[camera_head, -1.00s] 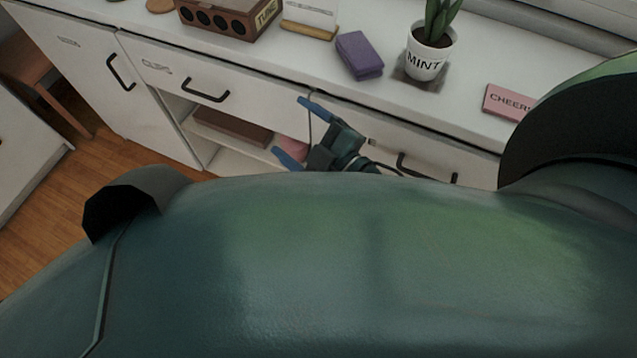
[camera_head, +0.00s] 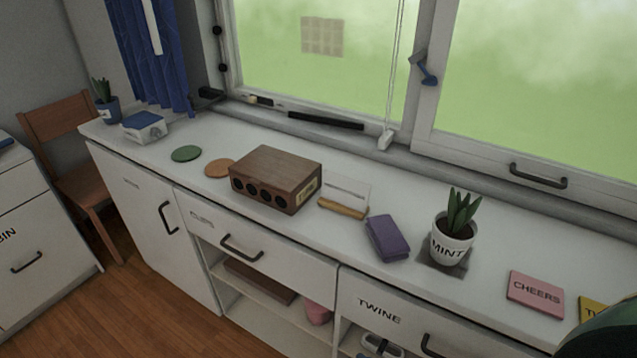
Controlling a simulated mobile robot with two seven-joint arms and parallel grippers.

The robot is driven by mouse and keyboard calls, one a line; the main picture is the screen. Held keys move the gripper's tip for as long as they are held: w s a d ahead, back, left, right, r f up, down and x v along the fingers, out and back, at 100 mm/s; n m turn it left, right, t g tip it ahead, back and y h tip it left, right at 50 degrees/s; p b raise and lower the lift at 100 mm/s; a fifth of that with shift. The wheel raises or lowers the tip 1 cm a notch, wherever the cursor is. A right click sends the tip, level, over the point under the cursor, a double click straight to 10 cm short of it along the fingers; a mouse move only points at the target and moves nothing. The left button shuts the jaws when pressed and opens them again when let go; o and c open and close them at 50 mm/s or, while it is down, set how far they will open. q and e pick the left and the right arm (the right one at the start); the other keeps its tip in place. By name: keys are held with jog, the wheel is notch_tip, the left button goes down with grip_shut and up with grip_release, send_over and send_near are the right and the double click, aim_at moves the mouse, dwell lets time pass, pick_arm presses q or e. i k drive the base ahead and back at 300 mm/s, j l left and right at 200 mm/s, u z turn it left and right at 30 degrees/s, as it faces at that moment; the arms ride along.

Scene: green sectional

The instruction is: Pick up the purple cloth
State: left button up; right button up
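The purple cloth (camera_head: 387,238) lies folded into a small thick block on the white counter, between a small card stand and a potted plant. It lies near the counter's front edge, and nothing covers it. Neither of my grippers can be made out in the head view. Only a dark green curved part of my own body shows at the lower right corner.
Drawers and open shelves lie below. A window (camera_head: 320,60) rises behind.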

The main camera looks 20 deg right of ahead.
aim_at(389, 243)
jog(key=j+z, duration=0.15)
jog(key=z, duration=0.75)
jog(key=i+j, duration=0.05)
